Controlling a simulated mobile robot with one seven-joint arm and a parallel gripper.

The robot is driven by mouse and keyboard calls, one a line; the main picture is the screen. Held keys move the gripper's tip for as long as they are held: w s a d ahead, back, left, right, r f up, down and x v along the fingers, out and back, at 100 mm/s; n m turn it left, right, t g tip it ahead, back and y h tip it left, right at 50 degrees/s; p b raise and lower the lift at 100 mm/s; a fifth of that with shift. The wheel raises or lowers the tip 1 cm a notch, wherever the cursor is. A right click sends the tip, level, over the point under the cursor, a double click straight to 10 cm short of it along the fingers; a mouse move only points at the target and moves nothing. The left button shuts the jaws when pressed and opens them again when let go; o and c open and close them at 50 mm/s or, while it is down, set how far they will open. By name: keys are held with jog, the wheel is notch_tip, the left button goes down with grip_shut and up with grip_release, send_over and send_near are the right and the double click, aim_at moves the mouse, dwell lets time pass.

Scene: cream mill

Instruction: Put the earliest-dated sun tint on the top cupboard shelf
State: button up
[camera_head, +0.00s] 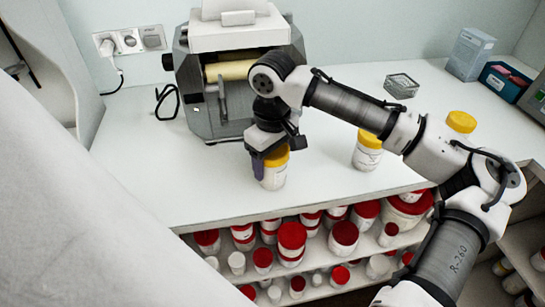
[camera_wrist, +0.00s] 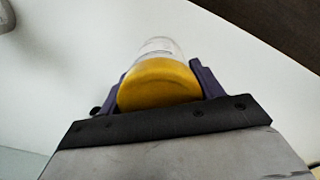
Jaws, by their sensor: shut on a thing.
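My gripper (camera_head: 262,160) is shut on a white jar with a yellow lid (camera_head: 274,173), in front of the mill on the white counter. In the wrist view the jar's yellow lid (camera_wrist: 160,84) sits between the two purple fingers. The jar looks upright; I cannot tell whether it touches the counter. A second yellow-lidded jar (camera_head: 367,151) stands to its right. A third yellow-lidded jar (camera_head: 461,123) stands farther right, partly hidden behind my arm. The date on the labels is too small to read. The cupboard's top shelf cannot be made out for certain.
The grey mill (camera_head: 213,118) stands at the back of the counter (camera_head: 320,165). A small glass dish (camera_head: 401,86), a pale box (camera_head: 469,54) and a dark box (camera_head: 503,81) stand at the right. Shelves below hold several red-lidded jars (camera_head: 292,236). A white surface blocks the lower left.

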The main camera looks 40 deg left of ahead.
jog(key=shift+f, duration=0.1)
jog(key=o, duration=0.7)
jog(key=shift+f, duration=0.1)
jog(key=shift+c, duration=0.2)
jog(key=o, duration=0.5)
jog(key=shift+c, duration=0.2)
